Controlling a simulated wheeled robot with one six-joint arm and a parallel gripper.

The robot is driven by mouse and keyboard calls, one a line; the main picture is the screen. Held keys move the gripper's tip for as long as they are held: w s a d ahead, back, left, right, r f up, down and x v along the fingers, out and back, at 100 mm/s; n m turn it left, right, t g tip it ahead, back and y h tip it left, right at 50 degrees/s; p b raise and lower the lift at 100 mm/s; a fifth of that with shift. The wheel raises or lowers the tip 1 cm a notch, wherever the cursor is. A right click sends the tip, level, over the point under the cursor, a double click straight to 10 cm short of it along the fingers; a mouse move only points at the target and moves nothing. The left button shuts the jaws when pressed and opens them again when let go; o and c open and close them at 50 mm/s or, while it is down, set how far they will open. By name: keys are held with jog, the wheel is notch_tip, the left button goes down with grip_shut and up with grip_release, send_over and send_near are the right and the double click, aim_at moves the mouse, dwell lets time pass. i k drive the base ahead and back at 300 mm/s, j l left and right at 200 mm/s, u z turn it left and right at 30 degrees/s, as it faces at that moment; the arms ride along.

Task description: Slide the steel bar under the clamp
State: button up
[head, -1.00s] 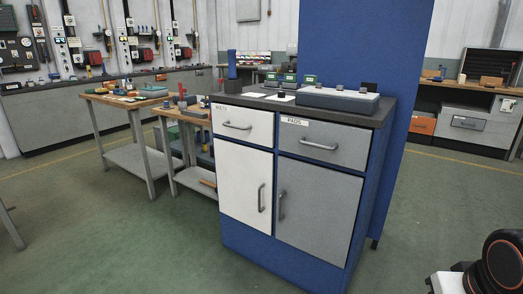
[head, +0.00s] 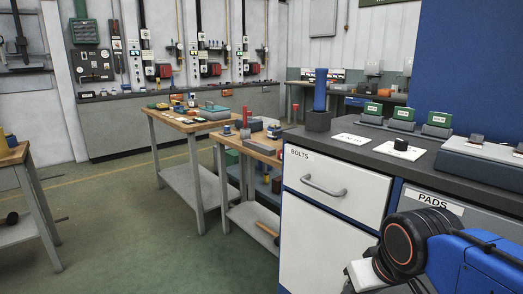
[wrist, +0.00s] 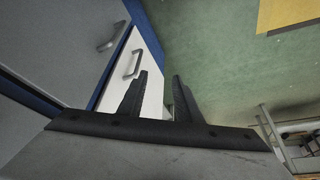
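My gripper (wrist: 161,74) shows in the wrist view with its two dark fingers apart and nothing between them. It is in front of the cabinet fronts, with the white drawer (wrist: 146,88) behind and left of the fingers. I cannot make out a steel bar or a clamp for certain in either view. Small tools and blocks, too small to tell apart, lie on the wooden bench (head: 178,126) and on the smaller bench (head: 262,148) beside the cabinet in the head view.
The cabinet (head: 338,232) stands close on the right, with drawers labelled BOLTS and PADS, both shut. Its dark top (head: 345,128) carries a blue post (head: 320,92), several green-topped boxes and a grey unit (head: 485,160). Another bench (head: 14,154) stands left. Green floor (head: 120,235) is free between.

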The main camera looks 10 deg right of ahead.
aim_at(263, 149)
jog(key=i+j+z, duration=0.15)
jog(key=i+j, duration=0.95)
jog(key=j, duration=0.1)
